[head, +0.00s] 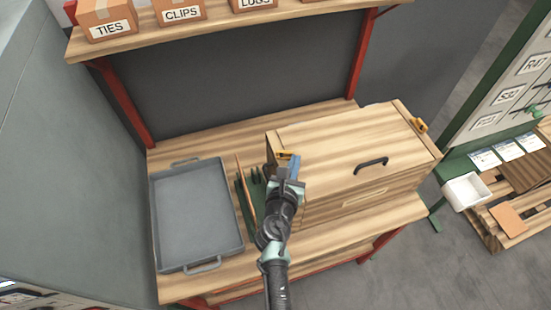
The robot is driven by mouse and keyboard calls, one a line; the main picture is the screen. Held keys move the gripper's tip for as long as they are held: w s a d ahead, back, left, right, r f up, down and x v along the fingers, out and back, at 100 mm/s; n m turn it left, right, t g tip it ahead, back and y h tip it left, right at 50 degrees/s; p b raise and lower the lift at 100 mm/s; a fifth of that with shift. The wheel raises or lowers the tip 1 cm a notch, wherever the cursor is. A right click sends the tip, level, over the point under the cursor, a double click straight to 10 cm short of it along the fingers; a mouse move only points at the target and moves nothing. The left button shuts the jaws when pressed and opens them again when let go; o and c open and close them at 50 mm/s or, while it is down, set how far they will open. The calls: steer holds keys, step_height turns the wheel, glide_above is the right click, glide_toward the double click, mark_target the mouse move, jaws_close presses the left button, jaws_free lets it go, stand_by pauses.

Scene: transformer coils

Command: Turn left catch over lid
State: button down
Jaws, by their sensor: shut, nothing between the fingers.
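A wooden box stands on the bench with its lid (335,138) on top, closed or nearly so. The lid has a dark handle (371,163) near its front. The left catch (285,155) is a small orange-yellow piece at the box's left end, partly hidden by my gripper. The right catch (418,125) is a similar piece at the right end. My gripper (291,162) is shut and empty, with its tips right at the left catch. I cannot tell whether they touch it or exactly how the catch is turned.
A grey metal tray (196,215) lies on the bench at left. Green and wooden pieces (246,195) stand between tray and box, partly behind my arm. A shelf (215,24) with labelled cartons hangs above the back. Bare bench (340,228) shows in front of the box.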

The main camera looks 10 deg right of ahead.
steer(key=shift+w+d+r, duration=0.1)
steer(key=shift+w, duration=0.1)
steer(key=shift+w+d, duration=0.3)
steer(key=shift+d, duration=0.1)
stand_by(0.4)
